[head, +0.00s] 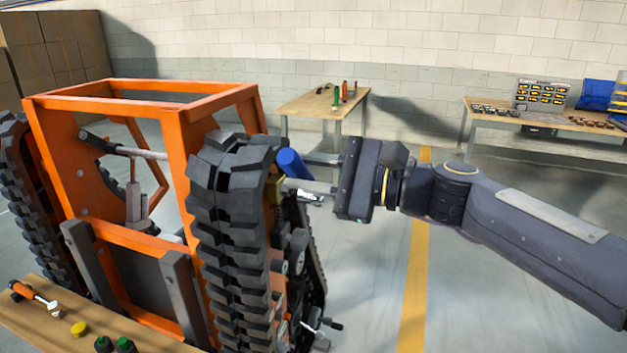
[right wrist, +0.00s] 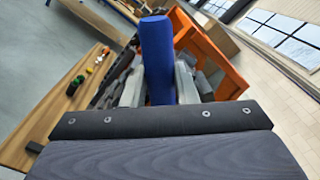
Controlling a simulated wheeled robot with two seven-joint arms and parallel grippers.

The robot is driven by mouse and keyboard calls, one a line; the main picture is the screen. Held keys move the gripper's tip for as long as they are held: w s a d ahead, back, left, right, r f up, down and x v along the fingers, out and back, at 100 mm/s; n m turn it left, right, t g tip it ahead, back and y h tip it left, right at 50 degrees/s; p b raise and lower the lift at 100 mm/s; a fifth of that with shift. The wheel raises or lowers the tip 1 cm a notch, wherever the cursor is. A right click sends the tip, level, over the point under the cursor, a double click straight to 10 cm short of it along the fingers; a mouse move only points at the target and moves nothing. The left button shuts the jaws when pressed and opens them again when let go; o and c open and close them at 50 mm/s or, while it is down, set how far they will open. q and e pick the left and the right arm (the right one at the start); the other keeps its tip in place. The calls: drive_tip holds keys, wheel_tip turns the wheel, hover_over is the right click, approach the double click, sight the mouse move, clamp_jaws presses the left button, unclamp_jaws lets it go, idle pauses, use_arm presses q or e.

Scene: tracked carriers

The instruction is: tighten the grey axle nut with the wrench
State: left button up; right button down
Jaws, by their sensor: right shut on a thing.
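My right gripper (head: 296,172) reaches in from the right beside the black rubber track (head: 232,225) of the orange carrier (head: 178,150). It is shut on a blue handle (head: 291,163), which also shows between the fingers in the right wrist view (right wrist: 157,60). The handle looks like that of the wrench. A small silver piece (head: 310,195) shows just below the fingers; I cannot tell whether it is the wrench's head. I cannot make out the grey axle nut in either view. My left gripper is not in view.
A wooden bench (head: 150,338) at the front left holds an orange-handled tool (head: 38,297), a yellow cap (head: 79,329) and dark green-topped items. Two tables, one with upright tools (head: 344,92), stand at the back. The floor right of the carrier is clear, with a yellow line (head: 412,290).

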drive_tip(key=s+f+n+b, duration=0.2)
drive_tip(key=f+n+b, duration=0.2)
drive_tip(key=b, duration=0.5)
drive_tip(key=s+a+f+n+b, duration=0.1)
drive_tip(key=s+f+n+b, duration=0.1)
drive_tip(key=f+n+b, duration=0.3)
drive_tip(key=f+b, duration=0.1)
drive_tip(key=b, duration=0.3)
drive_tip(key=shift+s+a+f, duration=0.15)
drive_tip(key=shift+s+a, duration=0.1)
drive_tip(key=shift+a, duration=0.2)
drive_tip(key=shift+w+a, duration=0.1)
drive_tip(key=shift+a, duration=0.1)
drive_tip(key=shift+w+a, duration=0.15)
drive_tip(key=shift+a, duration=0.3)
idle(1.8)
drive_tip(key=shift+w+a, duration=0.1)
drive_tip(key=shift+a, duration=0.2)
drive_tip(key=shift+w+a, duration=0.1)
drive_tip(key=shift+a, duration=0.3)
idle(0.9)
idle(0.5)
